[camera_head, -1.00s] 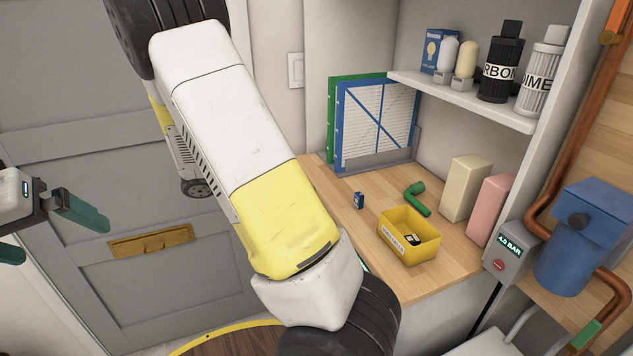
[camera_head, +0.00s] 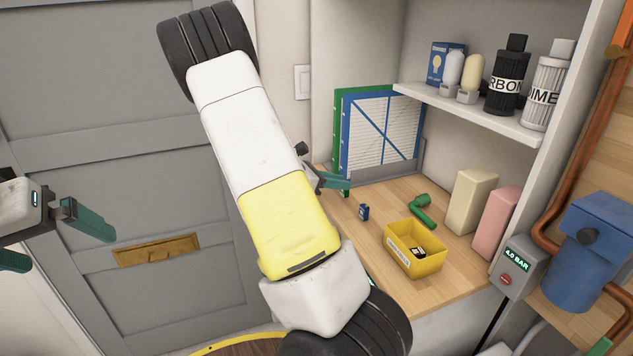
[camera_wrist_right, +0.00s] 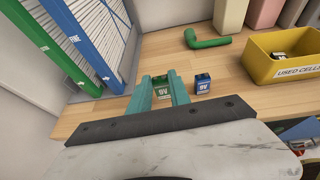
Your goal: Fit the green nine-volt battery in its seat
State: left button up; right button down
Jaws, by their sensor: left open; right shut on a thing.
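The green nine-volt battery, marked 9V, (camera_wrist_right: 161,89) is between the two teal fingers of my right gripper (camera_wrist_right: 164,87), which is shut on it. In the wrist view it shows close above or on the wooden counter; whether it touches the wood I cannot tell. In the head view my right gripper (camera_head: 335,184) shows partly past my arm, over the counter's back left. A blue nine-volt battery (camera_wrist_right: 203,84) stands on the counter just right of the held one. My left gripper (camera_head: 52,240) is open and empty before the grey door. I cannot make out the seat.
The yellow used-cells bin (camera_head: 414,262) holds a dark battery. A green elbow pipe (camera_head: 421,211) lies behind it. Blue and green framed filters (camera_head: 382,130) stand at the counter's back left. Cream and pink blocks (camera_head: 470,195) stand at right. The counter's middle (camera_head: 385,215) is mostly clear.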

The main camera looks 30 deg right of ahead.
jog(key=shift+w+d, duration=0.2)
jog(key=shift+d, duration=0.25)
jog(key=shift+w+d+f, duration=0.1)
jog(key=shift+w+d, duration=0.1)
jog(key=shift+d, duration=0.4)
jog(key=shift+w+d+f, duration=0.1)
jog(key=shift+w+d, duration=0.1)
jog(key=shift+d, duration=0.4)
jog(key=shift+a+f, duration=0.15)
jog(key=shift+f, duration=1.35)
jog(key=shift+f, duration=0.2)
jog(key=c, duration=1.2)
grip_release()
